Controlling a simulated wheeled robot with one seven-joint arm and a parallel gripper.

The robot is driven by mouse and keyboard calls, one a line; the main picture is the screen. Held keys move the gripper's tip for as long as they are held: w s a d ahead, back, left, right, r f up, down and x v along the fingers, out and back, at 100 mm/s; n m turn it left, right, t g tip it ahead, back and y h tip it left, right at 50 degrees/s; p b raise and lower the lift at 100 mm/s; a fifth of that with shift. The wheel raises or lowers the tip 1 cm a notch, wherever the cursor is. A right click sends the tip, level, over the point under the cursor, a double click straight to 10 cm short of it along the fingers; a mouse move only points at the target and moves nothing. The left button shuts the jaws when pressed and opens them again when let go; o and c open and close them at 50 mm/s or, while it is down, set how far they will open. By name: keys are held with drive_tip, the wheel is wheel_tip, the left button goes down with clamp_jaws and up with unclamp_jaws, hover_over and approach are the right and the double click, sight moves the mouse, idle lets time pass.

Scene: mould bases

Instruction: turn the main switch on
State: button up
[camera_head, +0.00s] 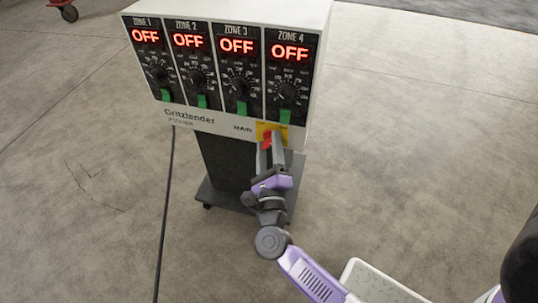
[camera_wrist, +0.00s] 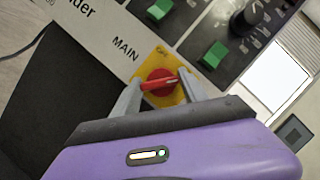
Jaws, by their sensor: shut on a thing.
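The main switch is a red rotary knob (camera_wrist: 160,82) on a yellow plate (camera_wrist: 150,62), beside the word MAIN on the front of a white control box (camera_head: 190,120). In the head view the red knob (camera_head: 266,143) is partly hidden by my gripper. My gripper (camera_wrist: 160,95) reaches up to the plate with one finger on each side of the knob, shut on it. The knob's bar lies roughly sideways in the wrist view. All zone displays (camera_head: 238,46) read OFF in red.
Green rocker switches (camera_head: 242,107) and black dials sit above the main switch, close to my fingers. The box stands on a dark wheeled pedestal (camera_head: 222,165). A black cable (camera_head: 167,200) hangs to the left. The concrete floor around is mostly clear.

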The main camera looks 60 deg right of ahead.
drive_tip(key=shift+f+m+h+b, duration=0.2)
drive_tip(key=shift+m+h+b, duration=0.1)
drive_tip(key=shift+m+b, duration=0.4)
drive_tip(key=shift+r+m, duration=0.1)
drive_tip(key=shift+m, duration=0.2)
drive_tip(key=o, duration=1.4)
drive_tip(key=shift+p+v, duration=0.3)
drive_tip(key=shift+v, duration=3.65)
